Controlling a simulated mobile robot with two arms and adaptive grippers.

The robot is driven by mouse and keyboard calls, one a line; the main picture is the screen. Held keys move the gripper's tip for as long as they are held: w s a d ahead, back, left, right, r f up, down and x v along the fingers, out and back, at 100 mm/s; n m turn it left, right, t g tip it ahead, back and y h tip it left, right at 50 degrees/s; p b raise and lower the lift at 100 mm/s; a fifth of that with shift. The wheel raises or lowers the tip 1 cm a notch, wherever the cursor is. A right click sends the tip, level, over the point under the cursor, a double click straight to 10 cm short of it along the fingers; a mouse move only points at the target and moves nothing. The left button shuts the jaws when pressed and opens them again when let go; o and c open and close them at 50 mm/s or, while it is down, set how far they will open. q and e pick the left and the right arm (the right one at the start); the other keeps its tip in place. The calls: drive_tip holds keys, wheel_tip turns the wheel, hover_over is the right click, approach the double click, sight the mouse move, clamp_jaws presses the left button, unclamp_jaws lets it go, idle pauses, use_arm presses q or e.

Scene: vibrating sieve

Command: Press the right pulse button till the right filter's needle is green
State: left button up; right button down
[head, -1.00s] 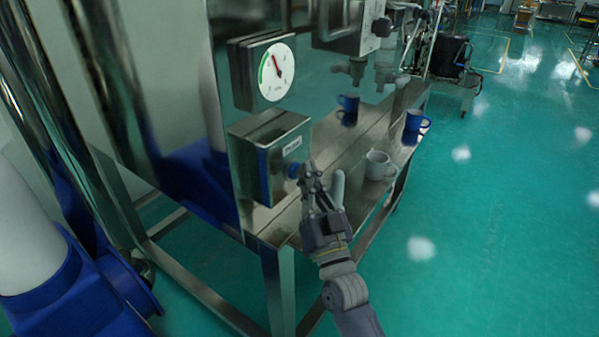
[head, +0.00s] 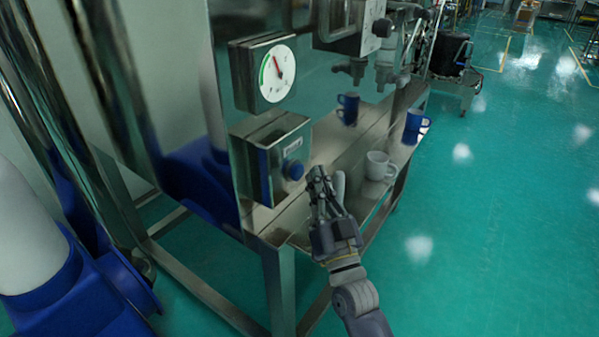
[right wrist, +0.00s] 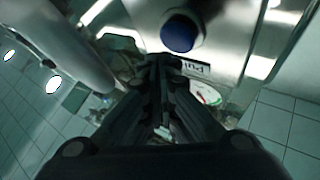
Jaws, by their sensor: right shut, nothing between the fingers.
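The blue pulse button (head: 293,170) sticks out of a metal box on the machine's wall. It also shows in the right wrist view (right wrist: 181,32), just beyond my fingertips. The gauge (head: 271,73) sits above the box, with a white dial, a green band at its left and a red needle. The needle points up and slightly left, outside the green band as far as I can tell. My right gripper (head: 318,176) is shut and empty, to the right of the button with a small gap. My left gripper is not in view.
A metal shelf (head: 325,160) runs along the machine below the box. Metal taps (head: 356,70) hang above the shelf.

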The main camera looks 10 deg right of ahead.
drive_tip(key=shift+s+d+p, duration=0.5)
drive_tip(key=shift+s+d, duration=1.2)
drive_tip(key=shift+s, duration=0.05)
